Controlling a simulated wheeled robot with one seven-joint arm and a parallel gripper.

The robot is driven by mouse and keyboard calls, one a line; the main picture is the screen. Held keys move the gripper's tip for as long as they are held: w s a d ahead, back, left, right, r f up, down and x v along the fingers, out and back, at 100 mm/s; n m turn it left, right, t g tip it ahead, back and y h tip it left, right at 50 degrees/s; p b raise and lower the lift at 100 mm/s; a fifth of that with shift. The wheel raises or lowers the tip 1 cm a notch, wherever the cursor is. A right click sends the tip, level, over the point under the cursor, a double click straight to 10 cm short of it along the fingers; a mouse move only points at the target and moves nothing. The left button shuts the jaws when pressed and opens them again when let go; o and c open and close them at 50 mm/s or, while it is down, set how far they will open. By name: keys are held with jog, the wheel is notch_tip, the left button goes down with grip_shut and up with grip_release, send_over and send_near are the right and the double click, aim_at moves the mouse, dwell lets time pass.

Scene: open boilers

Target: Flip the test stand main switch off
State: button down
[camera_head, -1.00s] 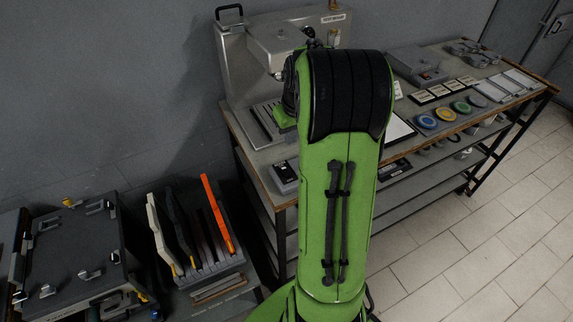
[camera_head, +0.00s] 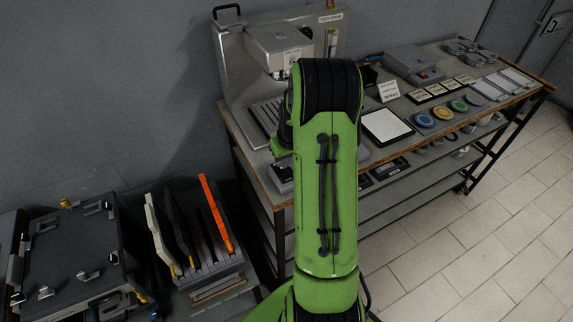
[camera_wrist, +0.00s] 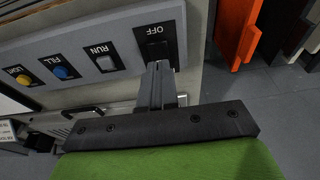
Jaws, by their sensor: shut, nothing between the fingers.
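The test stand (camera_head: 238,60) is a grey metal unit at the back left of the bench in the head view. In the wrist view, its pale control panel (camera_wrist: 125,73) carries a black plate marked OFF (camera_wrist: 157,34), with a dark switch below the word. My gripper (camera_wrist: 161,66) is shut and empty, its narrow fingertips overlapping the lower part of that plate. I cannot tell whether they touch the switch or which way it stands. In the head view my arm hides the fingers.
The panel also has a white RUN button (camera_wrist: 105,64), a blue FILL button (camera_wrist: 61,72) and a yellow button (camera_wrist: 23,81). Upright boards, one orange (camera_head: 216,214), stand in a rack left of the bench. Tiled floor (camera_head: 470,245) on the right is clear.

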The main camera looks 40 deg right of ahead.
aim_at(286, 173)
jog(key=shift+s+f, duration=0.2)
jog(key=shift+f, duration=0.85)
jog(key=shift+a+f, duration=0.1)
jog(key=b, duration=0.2)
jog(key=f+t+b, duration=0.1)
jog(key=b, duration=0.1)
jog(key=shift+s+f+b, duration=0.25)
jog(key=shift+f+b, duration=0.05)
jog(key=shift+b, duration=0.1)
jog(key=shift+s+a+r+p, duration=0.15)
jog(key=shift+r+p, duration=0.3)
jog(key=shift+p, duration=0.05)
jog(key=shift+w+d+r+p, duration=0.15)
jog(key=shift+w+d, duration=0.05)
jog(key=shift+w, duration=0.3)
jog(key=shift+w+d+r+p, duration=0.15)
jog(key=shift+w, duration=0.35)
jog(key=shift+r, duration=0.1)
